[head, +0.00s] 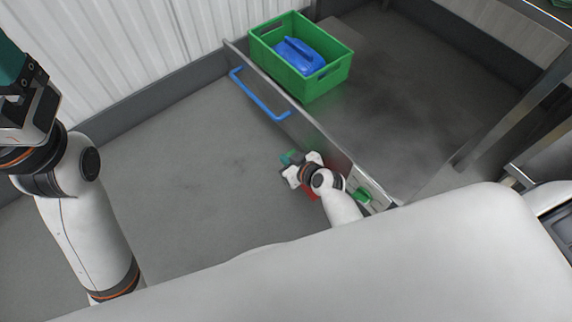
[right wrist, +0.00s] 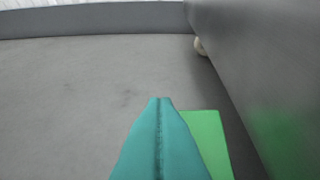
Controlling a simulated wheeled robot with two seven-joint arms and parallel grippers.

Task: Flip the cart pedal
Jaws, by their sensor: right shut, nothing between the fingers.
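The cart is a grey metal panel (head: 322,140) with a blue handle bar (head: 258,98). My right gripper (head: 289,158) is low beside the panel, its teal fingers shut and empty. In the right wrist view, the shut fingers (right wrist: 160,140) point forward along the panel. A flat green plate (right wrist: 207,140), which looks like a pedal, lies just right of the fingers; I cannot tell if they touch. In the head view, a red part (head: 311,194) and a green part (head: 362,195) show beside my right arm. My left gripper (head: 14,85) is raised at the left edge, partly cut off.
A green crate (head: 316,87) with a blue item (head: 299,56) inside stands behind the panel. A pale wheel (right wrist: 200,46) shows under the panel. The grey floor (head: 190,180) left of the panel is clear. A white ribbed wall (head: 130,45) rises behind it.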

